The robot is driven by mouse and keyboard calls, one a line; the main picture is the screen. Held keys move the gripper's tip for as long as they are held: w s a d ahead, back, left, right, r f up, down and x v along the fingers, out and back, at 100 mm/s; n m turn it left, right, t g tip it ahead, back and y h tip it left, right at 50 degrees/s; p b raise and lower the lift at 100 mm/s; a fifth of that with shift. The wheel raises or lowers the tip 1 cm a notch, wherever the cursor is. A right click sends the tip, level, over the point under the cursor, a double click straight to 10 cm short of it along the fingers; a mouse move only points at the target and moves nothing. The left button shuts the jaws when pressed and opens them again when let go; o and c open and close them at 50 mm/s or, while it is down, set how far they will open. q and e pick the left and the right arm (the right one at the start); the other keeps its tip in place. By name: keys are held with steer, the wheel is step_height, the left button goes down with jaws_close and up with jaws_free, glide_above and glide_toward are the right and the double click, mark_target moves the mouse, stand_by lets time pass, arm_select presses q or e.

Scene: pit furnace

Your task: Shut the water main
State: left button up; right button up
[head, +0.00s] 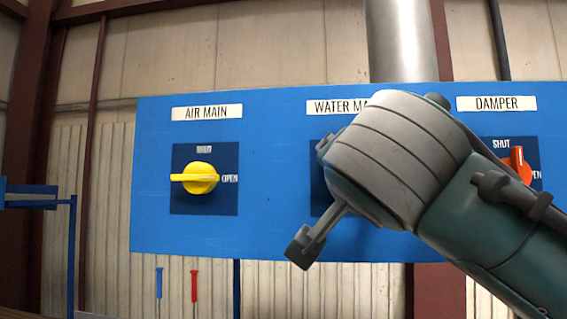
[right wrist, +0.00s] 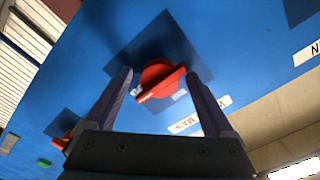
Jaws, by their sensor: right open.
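The water main's red knob (right wrist: 158,82) shows in the right wrist view on a dark blue square of the panel. Its bar runs roughly parallel to the label above it, with one end by a small white mark, likely OPEN. My right gripper (right wrist: 158,76) is open, with one finger on each side of the knob; I cannot tell whether they touch it. In the head view my right arm hides this knob and part of the WATER MAIN label (head: 336,106). My left gripper is not in view.
Blue and red tools (head: 194,286) hang below. A blue frame (head: 30,200) stands at the left.

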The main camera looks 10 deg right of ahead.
steer(key=shift+f, duration=0.1)
steer(key=c, duration=1.4)
